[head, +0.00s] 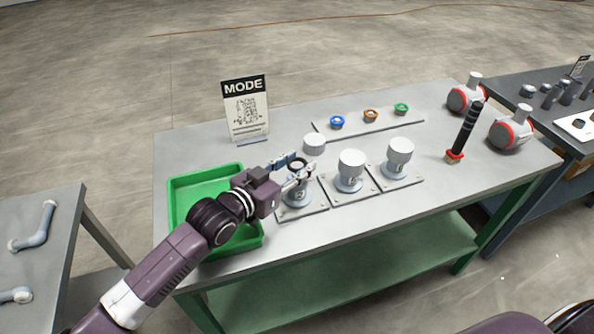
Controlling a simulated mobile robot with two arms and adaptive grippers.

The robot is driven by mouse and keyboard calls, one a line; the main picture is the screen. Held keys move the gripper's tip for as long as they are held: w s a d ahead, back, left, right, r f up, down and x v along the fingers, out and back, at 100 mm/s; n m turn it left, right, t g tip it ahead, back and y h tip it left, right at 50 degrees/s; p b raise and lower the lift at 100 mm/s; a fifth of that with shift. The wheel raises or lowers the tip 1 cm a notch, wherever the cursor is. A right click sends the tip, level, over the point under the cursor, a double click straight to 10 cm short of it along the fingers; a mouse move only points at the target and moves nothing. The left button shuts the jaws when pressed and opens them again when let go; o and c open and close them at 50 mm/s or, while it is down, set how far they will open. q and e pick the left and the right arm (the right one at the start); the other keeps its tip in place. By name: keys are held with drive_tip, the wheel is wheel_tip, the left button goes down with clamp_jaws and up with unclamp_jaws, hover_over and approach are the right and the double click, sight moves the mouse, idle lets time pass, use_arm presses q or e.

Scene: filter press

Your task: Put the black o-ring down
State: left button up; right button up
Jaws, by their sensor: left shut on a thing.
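My left gripper (297,168) reaches in from the left over the grey table (220,145). It is shut on the black o-ring (297,162), a small dark ring that shows at its fingertips. The ring is held above or just behind the leftmost of three filter housings (297,197); the exact gap is hard to tell. That housing has no white cup on it and is partly hidden by my gripper. The middle housing (350,171) and the right housing (399,158) carry white cups. My right gripper is not in view.
A loose white cup (314,143) stands behind my gripper. A green tray (183,190) lies under my left arm. A strip (387,121) holds blue, orange and green rings. A MODE sign (245,108), a black-handled tool (467,132) and red-white parts (510,133) stand around.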

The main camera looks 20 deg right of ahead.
use_arm(q)
drive_tip(key=shift+f, duration=1.4)
drive_tip(key=shift+f, duration=0.2)
drive_tip(key=o, duration=0.8)
